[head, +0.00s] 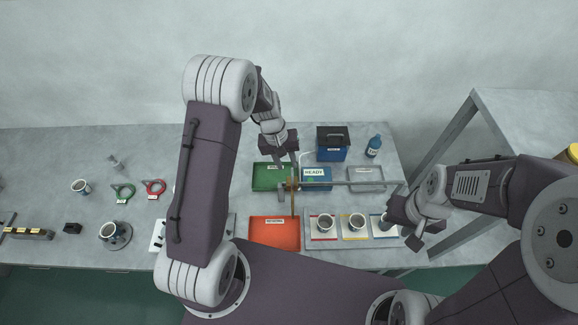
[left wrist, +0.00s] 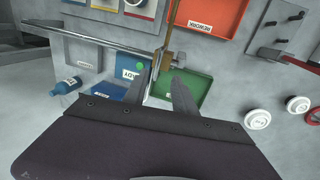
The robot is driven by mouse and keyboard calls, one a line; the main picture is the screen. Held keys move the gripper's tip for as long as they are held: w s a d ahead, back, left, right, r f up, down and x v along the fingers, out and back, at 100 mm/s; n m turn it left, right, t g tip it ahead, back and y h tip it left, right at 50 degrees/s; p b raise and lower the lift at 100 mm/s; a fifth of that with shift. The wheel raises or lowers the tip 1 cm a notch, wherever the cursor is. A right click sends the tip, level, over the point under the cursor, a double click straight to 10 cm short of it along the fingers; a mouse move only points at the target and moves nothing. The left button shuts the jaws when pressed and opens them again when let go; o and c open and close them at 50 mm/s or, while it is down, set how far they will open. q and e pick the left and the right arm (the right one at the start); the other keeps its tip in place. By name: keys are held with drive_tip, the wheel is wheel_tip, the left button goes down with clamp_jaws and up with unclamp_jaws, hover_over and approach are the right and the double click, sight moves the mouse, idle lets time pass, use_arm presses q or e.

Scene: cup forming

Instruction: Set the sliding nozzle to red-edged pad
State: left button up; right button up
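The sliding nozzle, a brass block (head: 292,184) with a brown tube, sits near the left end of a grey horizontal rail (head: 350,183). The block also shows in the left wrist view (left wrist: 167,58). The red-edged pad (head: 314,238) is the leftmost of three pads and carries a cup (head: 325,222). The nozzle is left of this pad. My left gripper (head: 288,160) is just behind the nozzle; its fingers (left wrist: 162,88) are apart, with a thin pale piece between them. Contact is unclear. My right gripper (head: 416,241) is near the right end of the pads; its finger gap is unclear.
A yellow-edged pad (head: 352,237) and a blue-edged pad stand to the right, with cups. A green tray (head: 262,185), blue READY tray (head: 318,185) and orange tray (head: 272,238) lie around the rail. A blue box (head: 333,153) and bottle (head: 374,146) stand behind.

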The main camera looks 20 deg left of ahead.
sight(292, 174)
use_arm(q)
drive_tip(key=x, duration=0.2)
drive_tip(key=d+x, duration=0.1)
drive_tip(key=x, duration=0.1)
drive_tip(key=shift+s+f+p, duration=0.1)
drive_tip(key=shift+s+p, duration=0.1)
drive_tip(key=shift+p, duration=0.2)
drive_tip(key=shift+w+a+f, duration=0.1)
drive_tip(key=shift+a+f, duration=0.05)
drive_tip(key=shift+a, duration=0.05)
drive_tip(key=shift+c, duration=0.6)
drive_tip(key=shift+d, duration=0.15)
clamp_jaws()
